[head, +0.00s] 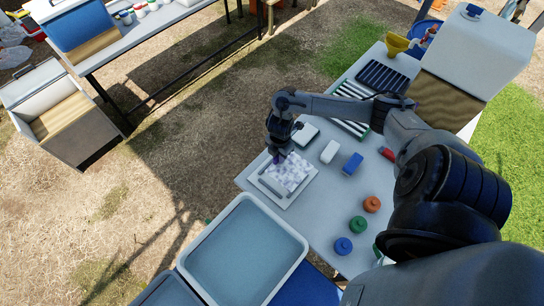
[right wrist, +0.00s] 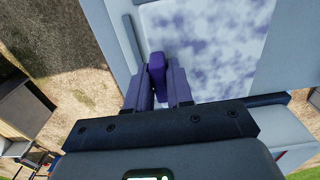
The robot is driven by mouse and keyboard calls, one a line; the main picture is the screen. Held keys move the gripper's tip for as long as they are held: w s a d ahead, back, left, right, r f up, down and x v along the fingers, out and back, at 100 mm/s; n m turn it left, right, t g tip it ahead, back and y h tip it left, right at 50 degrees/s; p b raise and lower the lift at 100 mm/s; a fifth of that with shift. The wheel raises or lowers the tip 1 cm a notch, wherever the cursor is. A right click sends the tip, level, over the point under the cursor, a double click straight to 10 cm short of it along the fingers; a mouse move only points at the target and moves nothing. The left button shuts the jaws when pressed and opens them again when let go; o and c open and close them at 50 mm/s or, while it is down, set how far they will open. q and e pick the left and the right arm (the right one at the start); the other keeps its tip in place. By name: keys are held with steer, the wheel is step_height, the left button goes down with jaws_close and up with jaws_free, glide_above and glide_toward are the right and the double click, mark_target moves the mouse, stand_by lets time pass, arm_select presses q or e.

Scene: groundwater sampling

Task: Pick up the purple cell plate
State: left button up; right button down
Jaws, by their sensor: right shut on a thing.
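The purple cell plate (head: 291,173), with a white and purple mottled face, is at the near left corner of the grey table. It lies in or just over a pale shallow holder (head: 268,191); I cannot tell whether they touch. In the right wrist view the mottled plate (right wrist: 205,45) fills the upper right. My right gripper (head: 279,158) is at the plate's far left edge, pointing down. Its fingers, also in the right wrist view (right wrist: 158,88), are shut on a dark purple tab (right wrist: 157,70) at this edge. My left gripper is not in view.
A large pale tub (head: 245,250) stands at the table's near left. White and blue blocks (head: 352,163), a striped rack (head: 350,122) and orange, green and blue knobbed pieces (head: 358,225) are on the table (head: 320,205).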

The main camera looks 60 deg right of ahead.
steer(key=s+r, duration=0.1)
steer(key=s, duration=0.1)
steer(key=s+d+r, duration=0.1)
steer(key=s+r, duration=0.1)
steer(key=s, duration=0.1)
steer(key=s+r+p, duration=0.1)
steer(key=s, duration=0.1)
steer(key=shift+s+d+r, duration=0.25)
steer(key=shift+d, duration=0.15)
steer(key=shift+s+r, duration=0.3)
steer(key=shift+s, duration=0.05)
steer(key=shift+s+r+p, duration=0.2)
steer(key=shift+r+p, duration=0.4)
steer(key=shift+p, duration=0.1)
step_height(320, 180, up, 11)
steer(key=p, duration=1.2)
glide_above(299, 164)
steer(key=s, duration=0.1)
